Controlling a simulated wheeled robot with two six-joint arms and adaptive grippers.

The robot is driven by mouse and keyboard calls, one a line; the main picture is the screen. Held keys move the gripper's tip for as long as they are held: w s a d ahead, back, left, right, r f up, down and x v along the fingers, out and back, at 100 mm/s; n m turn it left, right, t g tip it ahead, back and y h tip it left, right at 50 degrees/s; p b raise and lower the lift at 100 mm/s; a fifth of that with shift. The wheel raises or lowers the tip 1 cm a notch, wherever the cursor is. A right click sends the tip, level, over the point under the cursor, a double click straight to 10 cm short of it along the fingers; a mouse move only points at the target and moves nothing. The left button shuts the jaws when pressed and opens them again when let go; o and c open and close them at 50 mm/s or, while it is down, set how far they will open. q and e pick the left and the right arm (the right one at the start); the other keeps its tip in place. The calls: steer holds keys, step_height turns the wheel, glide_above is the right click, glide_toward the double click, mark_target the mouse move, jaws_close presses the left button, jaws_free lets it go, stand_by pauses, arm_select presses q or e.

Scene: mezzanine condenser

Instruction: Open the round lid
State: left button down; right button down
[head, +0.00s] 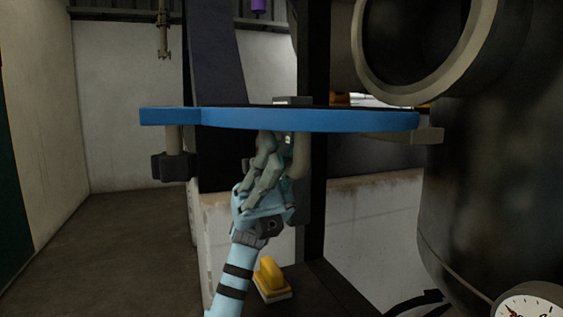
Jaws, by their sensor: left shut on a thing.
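The round lid (310,119) is blue and shows nearly edge-on, as a flat, level band across the middle of the head view. A grey handle (302,158) hangs from its underside. My left gripper (277,150) reaches up from below and is shut on this handle, just under the lid. The fingers hide part of the handle. A grey bracket (175,155) with a dark block hangs under the lid's left end. The lid's upper face is barely visible. My right gripper is not in view.
A large dark vessel (475,190) stands at the right, with a grey pipe ring (478,62) above and a gauge (531,307) below. A dark post (315,210) stands behind the gripper. A yellow object (270,278) lies low. Floor at left is clear.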

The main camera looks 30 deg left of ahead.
arm_select(q)
steer(key=c, duration=1.6)
jaws_free()
steer(key=v, duration=1.2)
